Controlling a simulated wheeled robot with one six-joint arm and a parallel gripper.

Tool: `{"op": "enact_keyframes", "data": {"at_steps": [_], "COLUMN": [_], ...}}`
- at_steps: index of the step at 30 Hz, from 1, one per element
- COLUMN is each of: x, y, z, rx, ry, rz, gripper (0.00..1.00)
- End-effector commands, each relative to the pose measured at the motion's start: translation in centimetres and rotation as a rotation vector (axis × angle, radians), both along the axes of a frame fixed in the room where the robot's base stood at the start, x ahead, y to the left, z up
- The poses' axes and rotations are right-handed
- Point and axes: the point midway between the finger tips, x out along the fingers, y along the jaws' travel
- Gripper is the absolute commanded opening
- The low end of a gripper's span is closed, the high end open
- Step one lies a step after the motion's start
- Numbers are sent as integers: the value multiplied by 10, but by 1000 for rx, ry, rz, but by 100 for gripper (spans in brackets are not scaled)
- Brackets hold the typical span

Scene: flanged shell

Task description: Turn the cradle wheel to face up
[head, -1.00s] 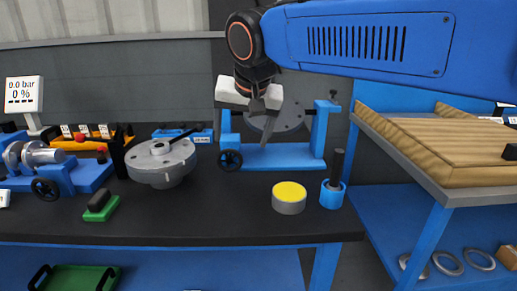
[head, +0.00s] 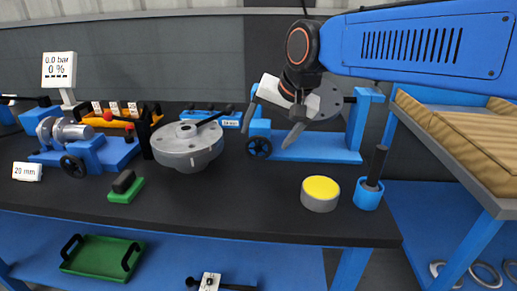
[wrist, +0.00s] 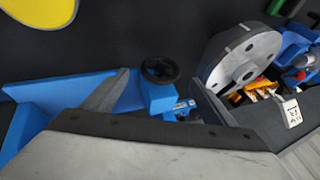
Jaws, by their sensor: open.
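The blue cradle (head: 315,152) stands at the back of the bench, with an upright at each end and a grey disc (head: 327,103) held between them. Its small black wheel (head: 258,147) is low at the left end and also shows in the wrist view (wrist: 160,70). My gripper (head: 271,127) is open and empty, tilted, in front of the cradle's left part and just above the wheel in the picture. In the wrist view my fingers (wrist: 161,80) are spread to either side of the wheel, apparently not touching it. My gripper hides part of the disc and left upright.
A round grey flanged shell (head: 188,150) stands left of the cradle. A yellow-topped cylinder (head: 320,190) and a blue cup with a dark rod (head: 368,194) stand in front. A second blue fixture with a black wheel (head: 73,168) is at left. The front middle of the bench is clear.

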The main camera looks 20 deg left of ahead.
Motion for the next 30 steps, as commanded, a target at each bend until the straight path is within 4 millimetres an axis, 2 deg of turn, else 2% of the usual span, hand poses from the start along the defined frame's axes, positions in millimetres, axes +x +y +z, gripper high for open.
{"op": "enact_keyframes", "data": {"at_steps": [6, 12, 18, 27, 28, 30], "x": [11, 19, 23, 23, 23, 23], "y": [16, 28, 33, 34, 34, 34], "z": [-34, -57, -68, -69, -69, -69], "rx": [-2, -1, -1, 0, 0, 0], "ry": [2, 1, 1, 0, 0, 0], "rz": [0, 0, 0, 0, 0, 0], "gripper": [79, 79, 79, 79, 74, 58]}}
